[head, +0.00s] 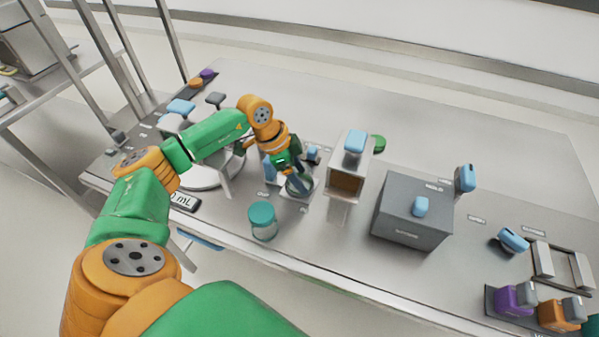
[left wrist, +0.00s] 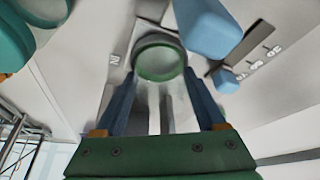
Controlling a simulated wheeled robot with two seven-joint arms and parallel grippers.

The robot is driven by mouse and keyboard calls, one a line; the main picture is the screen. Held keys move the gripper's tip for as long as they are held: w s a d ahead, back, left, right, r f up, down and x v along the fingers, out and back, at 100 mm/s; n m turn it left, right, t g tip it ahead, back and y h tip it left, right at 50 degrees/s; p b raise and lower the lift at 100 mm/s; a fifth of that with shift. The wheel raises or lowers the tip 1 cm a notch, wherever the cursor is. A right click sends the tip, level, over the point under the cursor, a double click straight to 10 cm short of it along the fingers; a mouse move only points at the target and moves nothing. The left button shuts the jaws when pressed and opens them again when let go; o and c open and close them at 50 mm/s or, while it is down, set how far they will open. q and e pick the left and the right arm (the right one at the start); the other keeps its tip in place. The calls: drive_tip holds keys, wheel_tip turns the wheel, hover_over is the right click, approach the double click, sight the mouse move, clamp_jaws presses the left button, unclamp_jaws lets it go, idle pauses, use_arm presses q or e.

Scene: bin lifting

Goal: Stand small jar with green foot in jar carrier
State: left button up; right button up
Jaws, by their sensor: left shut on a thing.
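My left gripper (head: 294,182) is low over the bench, left of the middle of the head view. It is shut on the small jar with the green foot (left wrist: 158,62), which shows between its two blue fingers in the left wrist view. In the head view the gripper and arm cover much of this jar (head: 298,188). It is over or on a small light plate, and I cannot tell if it touches. I cannot make out the jar carrier for certain; a metal frame (head: 543,262) at the far right may be it. My right gripper is not in view.
A larger jar with a teal lid (head: 262,221) stands close in front of my gripper. A tall dispenser-like box (head: 345,183) and a grey box (head: 410,222) stand to the right. Purple (head: 512,300) and orange (head: 557,316) blocks sit at the front right.

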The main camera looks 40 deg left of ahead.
use_arm(q)
drive_tip(key=shift+f, duration=0.1)
drive_tip(key=o, duration=1.4)
drive_tip(key=shift+s, duration=0.1)
wheel_tip(320, 180, up, 8)
drive_tip(key=p, duration=0.8)
